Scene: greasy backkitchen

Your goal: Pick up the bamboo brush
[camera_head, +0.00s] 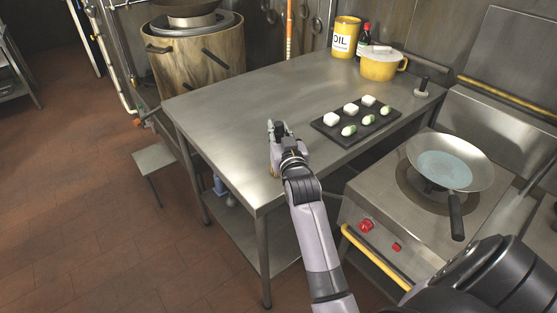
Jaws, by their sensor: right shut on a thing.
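My right gripper (277,130) is over the left part of the steel table (222,102), with its arm reaching in from the bottom right. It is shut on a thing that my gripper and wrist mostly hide. A small tan bit beside the wrist fits the bamboo brush, but its shape and whether it touches the table cannot be told. No other brush shows clearly. My left gripper is not in view.
A black tray (333,135) with white and green pieces lies right of my gripper. A yellow pot (378,68) and an oil tin (345,38) stand at the back. A wok (470,160) sits on the stove at right. The table's left part is clear.

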